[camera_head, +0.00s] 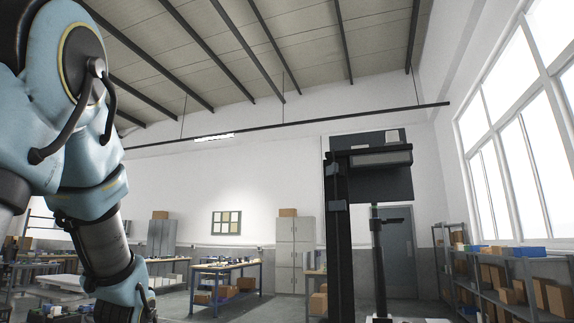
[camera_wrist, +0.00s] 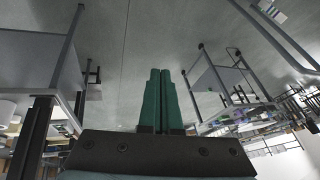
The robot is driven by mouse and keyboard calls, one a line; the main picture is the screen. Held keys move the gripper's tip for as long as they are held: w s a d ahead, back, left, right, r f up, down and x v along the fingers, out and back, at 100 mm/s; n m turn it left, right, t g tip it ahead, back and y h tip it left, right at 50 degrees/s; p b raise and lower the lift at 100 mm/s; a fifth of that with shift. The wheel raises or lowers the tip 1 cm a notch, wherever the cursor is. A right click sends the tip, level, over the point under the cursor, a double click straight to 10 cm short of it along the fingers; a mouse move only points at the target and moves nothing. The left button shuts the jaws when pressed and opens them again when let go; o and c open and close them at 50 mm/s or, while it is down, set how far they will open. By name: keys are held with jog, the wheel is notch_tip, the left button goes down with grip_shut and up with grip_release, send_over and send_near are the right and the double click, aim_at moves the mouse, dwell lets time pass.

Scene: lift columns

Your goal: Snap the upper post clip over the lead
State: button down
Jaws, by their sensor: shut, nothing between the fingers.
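A dark upright lift column (camera_head: 341,250) stands right of centre in the head view, with a boxy dark head (camera_head: 370,165) on top. Small grey-blue blocks sit on the column's face, the lower one (camera_head: 338,205) below the head; I cannot tell whether either is the upper post clip. A thinner dark post (camera_head: 379,265) with a short side arm (camera_head: 393,220) stands just right of it. I cannot make out the lead. My gripper (camera_wrist: 160,72) shows in the wrist view, its two green fingers together and empty, with grey floor beyond. The head view does not show its fingers.
My arm fills the left of the head view. A blue-framed workbench (camera_head: 227,268) and grey lockers (camera_head: 295,245) stand behind. Shelving with boxes (camera_head: 510,275) lines the right wall. The wrist view shows tilted table-like frames on both sides, with open floor between.

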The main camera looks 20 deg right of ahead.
jog(key=w+d+r+m+t+h+p, duration=0.1)
jog(key=w+d+r+m+t+h, duration=0.3)
jog(key=d+r, duration=0.65)
jog(key=w+d+r+m+t+p, duration=0.2)
jog(key=w+d+r+m, duration=0.4)
jog(key=r, duration=0.8)
jog(key=s+d+r+m+t+h+p, duration=0.1)
jog(key=s+d+r+m+h, duration=0.15)
jog(key=d+r, duration=0.5)
jog(key=s+d+r+m+h, duration=0.1)
jog(key=d+r+m+h, duration=0.25)
jog(key=r, duration=0.75)
jog(key=s+d+r+m+t+h+p, duration=0.15)
jog(key=d+r+m, duration=0.25)
jog(key=d+r, duration=0.4)
jog(key=w+d+p, duration=0.1)
jog(key=w+d, duration=0.3)
jog(key=d, duration=0.2)
jog(key=shift+w+d+r+g, duration=0.25)
jog(key=shift+w+d+g, duration=0.05)
jog(key=shift+g, duration=0.15)
jog(key=shift+b+v, duration=0.75)
jog(key=shift+v, duration=1.5)
jog(key=shift+s+d+b, duration=1.35)
jog(key=shift+s+d, duration=1.5)
jog(key=shift+d, duration=0.15)
